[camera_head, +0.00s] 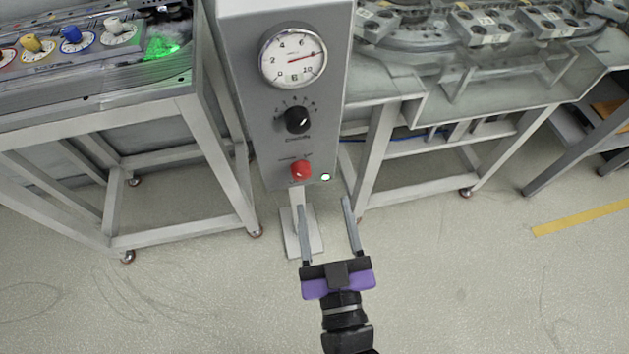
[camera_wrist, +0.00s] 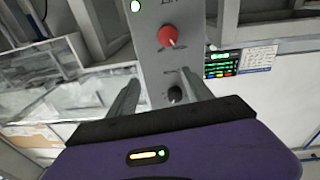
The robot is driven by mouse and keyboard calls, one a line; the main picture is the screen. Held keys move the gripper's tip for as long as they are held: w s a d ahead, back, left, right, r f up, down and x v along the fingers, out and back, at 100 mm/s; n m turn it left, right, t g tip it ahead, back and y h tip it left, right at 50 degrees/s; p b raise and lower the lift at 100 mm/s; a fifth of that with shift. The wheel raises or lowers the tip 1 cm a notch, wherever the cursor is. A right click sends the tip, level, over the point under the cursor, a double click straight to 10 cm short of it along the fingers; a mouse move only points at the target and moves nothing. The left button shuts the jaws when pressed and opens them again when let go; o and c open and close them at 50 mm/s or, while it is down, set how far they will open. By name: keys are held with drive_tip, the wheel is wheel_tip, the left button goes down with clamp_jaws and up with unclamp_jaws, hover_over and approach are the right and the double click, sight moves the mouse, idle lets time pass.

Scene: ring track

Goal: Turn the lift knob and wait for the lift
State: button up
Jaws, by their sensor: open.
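A grey control post (camera_head: 337,75) carries a round gauge (camera_head: 293,56), a black knob (camera_head: 297,119) with marks around it, and a red knob (camera_head: 301,169) near its lower end. I cannot read which knob is labelled for the lift. A small green light (camera_head: 326,177) is lit beside the red knob. My gripper (camera_head: 325,202) is open and empty just below the red knob in the head view. In the wrist view the red knob (camera_wrist: 168,36) shows beyond the fingers (camera_wrist: 162,80), and the black knob (camera_wrist: 174,94) shows between them. Neither knob is gripped.
A machine table with coloured knobs (camera_head: 71,35) and a green-lit spot (camera_head: 160,47) stands at left. Another table with metal track parts (camera_head: 485,25) stands at right. The floor (camera_head: 450,270) in front is clear, with a yellow line (camera_head: 580,216) at right.

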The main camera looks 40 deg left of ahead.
sight(302, 176)
drive_tip(key=shift+w+a+f+n+g+p, duration=0.35)
drive_tip(key=shift+w+a+f, duration=0.45)
drive_tip(key=shift+a, duration=0.7)
drive_tip(key=shift+w+a+f+n+g+p, duration=0.2)
drive_tip(key=shift+w+a+f+n, duration=0.25)
drive_tip(key=shift+w+a, duration=0.85)
drive_tip(key=shift+w+a+f+n+g+p, duration=0.35)
drive_tip(key=shift+w+a+f, duration=0.3)
drive_tip(key=shift+a, duration=1.1)
drive_tip(key=shift+c, duration=0.5)
clamp_jaws()
